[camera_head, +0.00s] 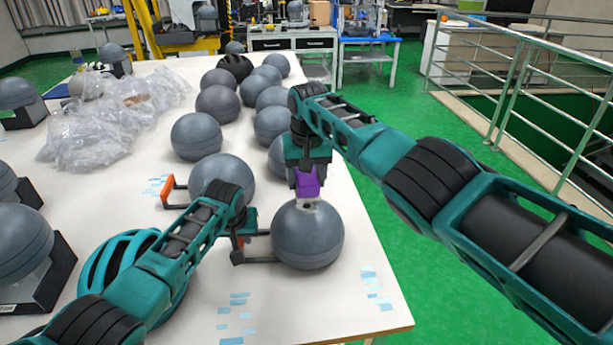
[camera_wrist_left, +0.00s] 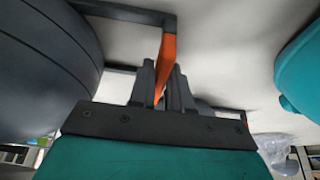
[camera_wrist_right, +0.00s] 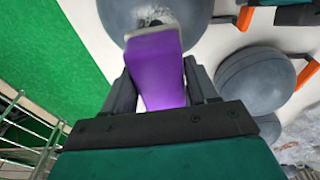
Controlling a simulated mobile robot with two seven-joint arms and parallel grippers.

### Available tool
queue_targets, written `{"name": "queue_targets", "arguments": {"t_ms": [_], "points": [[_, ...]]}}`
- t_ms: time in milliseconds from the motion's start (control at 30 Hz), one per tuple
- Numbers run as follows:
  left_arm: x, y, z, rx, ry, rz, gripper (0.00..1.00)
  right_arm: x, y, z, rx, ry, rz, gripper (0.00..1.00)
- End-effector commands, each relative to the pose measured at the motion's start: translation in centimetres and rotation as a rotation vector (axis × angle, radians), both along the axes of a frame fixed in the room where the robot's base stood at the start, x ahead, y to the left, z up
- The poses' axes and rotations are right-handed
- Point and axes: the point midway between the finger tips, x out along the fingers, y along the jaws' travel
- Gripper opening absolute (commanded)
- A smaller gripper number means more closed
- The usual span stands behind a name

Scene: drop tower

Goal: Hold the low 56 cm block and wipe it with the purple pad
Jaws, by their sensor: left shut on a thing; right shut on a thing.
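The block is a dark grey ball (camera_head: 308,245) near the table's front right, with a side handle whose grip (camera_wrist_left: 168,58) is orange. My left gripper (camera_head: 243,240) is shut on that orange grip, left of the ball; in the left wrist view the ball (camera_wrist_left: 40,65) fills the left side. My right gripper (camera_head: 307,172) is shut on the purple pad (camera_head: 307,186) directly above the ball. The pad (camera_wrist_right: 157,70) has a whitish lower end at a dark fitting on the ball's top. I cannot tell whether it presses there.
Another grey ball (camera_head: 222,178) with an orange handle (camera_head: 168,190) stands close behind on the left. A teal helmet (camera_head: 110,265) lies left, partly under my left arm. Several more balls and crumpled clear plastic (camera_head: 105,125) lie farther back. Pale blue strips mark the table (camera_head: 345,312).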

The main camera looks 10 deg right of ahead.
Motion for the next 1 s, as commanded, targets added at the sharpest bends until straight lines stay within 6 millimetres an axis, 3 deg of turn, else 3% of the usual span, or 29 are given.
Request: {"name": "queue_targets", "arguments": {"t_ms": [1000], "points": [[0.0, 0.0, 0.0, 0.000, 0.000, 0.000, 0.00, -4.3, 0.4, -0.7, 0.000, 0.000, 0.000, 0.34]]}}
